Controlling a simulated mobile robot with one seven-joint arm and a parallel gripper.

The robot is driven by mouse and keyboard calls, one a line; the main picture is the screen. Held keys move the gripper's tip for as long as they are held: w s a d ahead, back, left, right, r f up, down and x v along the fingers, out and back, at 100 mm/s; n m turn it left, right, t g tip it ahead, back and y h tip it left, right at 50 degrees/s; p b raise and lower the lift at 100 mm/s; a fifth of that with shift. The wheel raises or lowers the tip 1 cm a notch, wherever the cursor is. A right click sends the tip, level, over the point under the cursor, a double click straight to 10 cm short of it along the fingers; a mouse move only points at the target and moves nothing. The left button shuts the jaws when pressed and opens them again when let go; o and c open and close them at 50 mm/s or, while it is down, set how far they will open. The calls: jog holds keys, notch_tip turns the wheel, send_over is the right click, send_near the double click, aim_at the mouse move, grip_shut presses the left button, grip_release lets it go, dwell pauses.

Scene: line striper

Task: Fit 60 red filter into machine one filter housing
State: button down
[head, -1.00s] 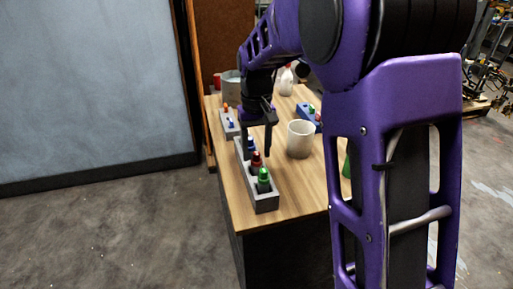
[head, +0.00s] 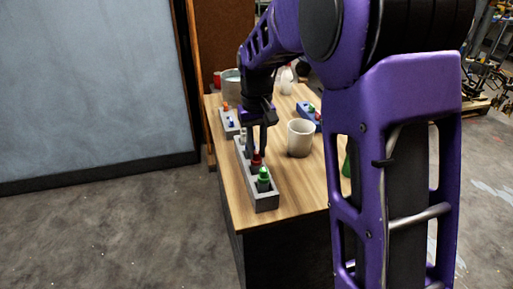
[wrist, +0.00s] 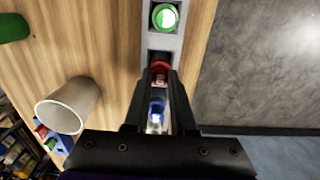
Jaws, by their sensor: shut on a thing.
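A red filter (wrist: 160,68) with a dark lower part stands in the middle slot of a long grey holder (head: 265,205); it also shows in the head view (head: 256,160). My gripper (wrist: 158,78) is over the holder, pointing down, with its fingers closed on the sides of the red filter. The gripper also shows in the head view (head: 257,148). A green filter (head: 264,176) stands in the near end of the holder. A blue filter (wrist: 156,110) shows between my fingers in the wrist view. I cannot tell which thing is the machine one housing.
A white cup (head: 300,138) stands right of the holder. A small grey block (head: 229,122) with orange and blue pieces and a blue block (head: 308,117) stand farther back. A grey pot (head: 232,84) and white bottle (head: 287,80) are behind. Bare wood lies in front of the cup.

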jog(key=shift+r+p, duration=0.7)
jog(key=shift+r, duration=0.05)
dwell(0.3)
jog(key=shift+r+p, duration=2.85)
jog(key=shift+r, duration=0.55)
